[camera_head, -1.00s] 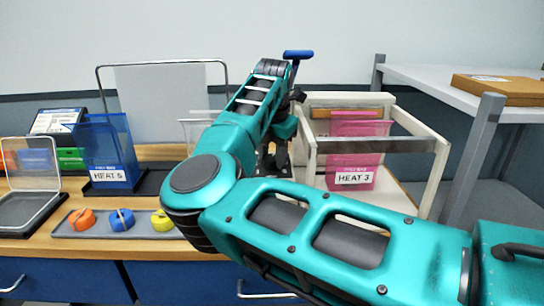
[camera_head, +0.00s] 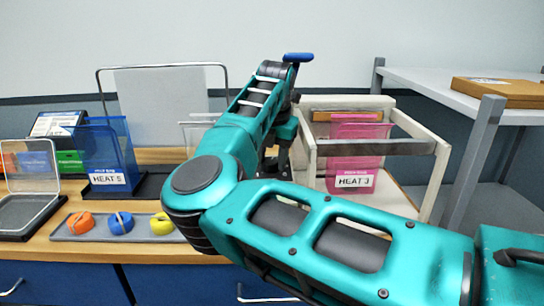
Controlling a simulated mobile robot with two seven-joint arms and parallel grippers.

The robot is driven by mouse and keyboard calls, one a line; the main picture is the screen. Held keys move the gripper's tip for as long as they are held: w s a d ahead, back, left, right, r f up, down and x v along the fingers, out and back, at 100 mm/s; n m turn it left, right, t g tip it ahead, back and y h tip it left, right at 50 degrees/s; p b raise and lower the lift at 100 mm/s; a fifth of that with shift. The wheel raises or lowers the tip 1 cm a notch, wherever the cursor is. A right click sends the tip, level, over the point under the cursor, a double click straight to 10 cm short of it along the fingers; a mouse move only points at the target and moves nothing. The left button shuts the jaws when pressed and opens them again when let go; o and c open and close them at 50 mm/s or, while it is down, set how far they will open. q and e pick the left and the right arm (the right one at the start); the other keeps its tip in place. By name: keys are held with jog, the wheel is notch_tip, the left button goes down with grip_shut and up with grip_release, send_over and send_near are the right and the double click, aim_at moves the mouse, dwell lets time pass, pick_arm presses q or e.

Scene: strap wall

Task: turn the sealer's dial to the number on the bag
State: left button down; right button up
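A blue see-through bag or sleeve (camera_head: 104,150) stands at the left with a white label (camera_head: 107,178) reading HEAT 5. A pink one (camera_head: 357,150) stands inside an off-white frame (camera_head: 440,165) at the right; its label (camera_head: 354,181) reads HEAT 3. A blue handle-like piece (camera_head: 298,57) shows above my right wrist; I cannot tell what it belongs to. No dial is visible; my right arm covers the middle of the bench. My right gripper (camera_head: 277,165) points down beside the off-white frame, mostly hidden by my arm, so its opening is unclear. My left gripper is out of view.
A grey tray (camera_head: 68,236) holds orange (camera_head: 80,223), blue (camera_head: 120,222) and yellow (camera_head: 161,223) round pieces. A clear-lidded box (camera_head: 25,212) stands at far left. A grey shelf (camera_head: 425,82) with a cardboard box (camera_head: 500,92) is at right. A wire stand (camera_head: 97,85) stands behind.

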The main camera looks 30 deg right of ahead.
jog(key=o, duration=0.3)
jog(key=shift+m, duration=0.3)
